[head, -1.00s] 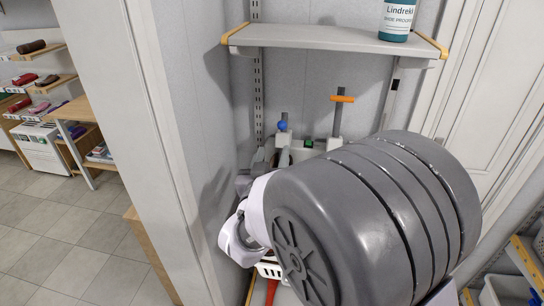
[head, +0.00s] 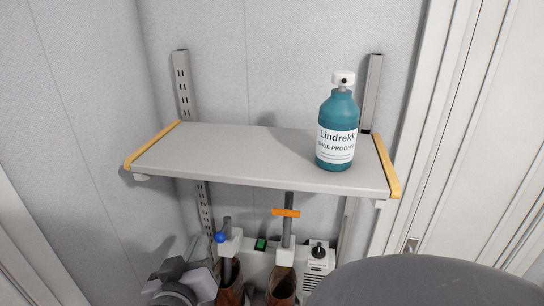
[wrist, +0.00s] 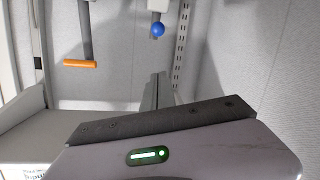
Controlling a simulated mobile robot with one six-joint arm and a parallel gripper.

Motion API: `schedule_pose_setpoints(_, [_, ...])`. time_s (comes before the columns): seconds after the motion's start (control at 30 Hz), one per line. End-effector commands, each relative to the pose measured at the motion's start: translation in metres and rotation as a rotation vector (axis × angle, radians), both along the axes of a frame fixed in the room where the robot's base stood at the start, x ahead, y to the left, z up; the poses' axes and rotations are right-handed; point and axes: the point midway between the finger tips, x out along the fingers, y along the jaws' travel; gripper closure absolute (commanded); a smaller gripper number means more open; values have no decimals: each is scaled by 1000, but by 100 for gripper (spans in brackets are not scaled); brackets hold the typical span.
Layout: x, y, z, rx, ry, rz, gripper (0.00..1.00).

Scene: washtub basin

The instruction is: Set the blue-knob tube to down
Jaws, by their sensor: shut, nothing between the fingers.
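The blue knob (head: 220,237) sits on the left tube (head: 227,268) of a boot unit below the shelf. The tube runs down into a brown boot (head: 232,293). In the wrist view the blue knob (wrist: 157,29) shows at the top, beyond the fingers and clear of them. My gripper (head: 194,246) is low at the left in the head view, just left of the knob. Its dark fingers (wrist: 158,88) are shut and empty in the wrist view. Whether it touches the tube in the head view, I cannot tell.
A second tube with an orange handle (head: 286,212) stands to the right, above another boot (head: 282,288). A shelf (head: 230,150) with a teal bottle (head: 337,130) overhangs them. A white box with a black knob (head: 318,258) and a green button (head: 261,244) are nearby.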

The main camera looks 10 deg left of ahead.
Motion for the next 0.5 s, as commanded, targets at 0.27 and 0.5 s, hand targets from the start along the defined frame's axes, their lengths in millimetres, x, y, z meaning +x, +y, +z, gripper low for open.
schedule_pose_setpoints(0.27, [40, 3, -14, -1, 3, -3, 100])
schedule_pose_setpoints(0.5, [91, 8, -26, -2, 3, -3, 100])
